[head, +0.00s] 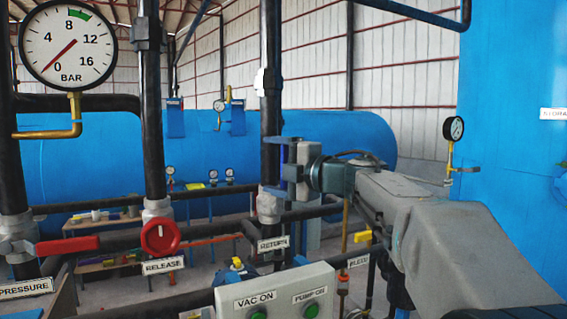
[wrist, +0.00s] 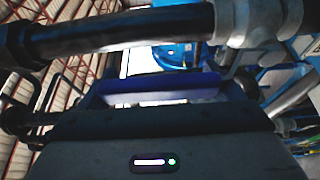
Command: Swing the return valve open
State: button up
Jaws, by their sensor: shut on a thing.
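The return valve (head: 269,206) sits on a black vertical pipe near the middle of the head view, above a white RETURN label (head: 272,243). My gripper (head: 281,176) is at the valve, on its right and upper side. It is shut on the valve's blue handle, which shows as a dark blue bar (wrist: 160,91) across the wrist view. In the head view the gripper and pipe hide most of the handle, so its exact angle cannot be told. A black pipe with a grey fitting (wrist: 245,20) crosses the top of the wrist view.
A red release knob (head: 160,236) and red pressure lever (head: 68,246) are to the left. A control box (head: 285,292) with green buttons stands in front, below the gripper. A large gauge (head: 68,45) reads near zero. Blue tanks (head: 335,135) stand behind.

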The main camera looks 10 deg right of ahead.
jog(key=shift+a, duration=0.2)
dwell(0.4)
jog(key=o, duration=1.1)
jog(key=shift+s, duration=0.1)
jog(key=b+v, duration=0.3)
jog(key=v, duration=1)
jog(key=shift+s+d+r, duration=0.1)
jog(key=shift+s+d, duration=0.15)
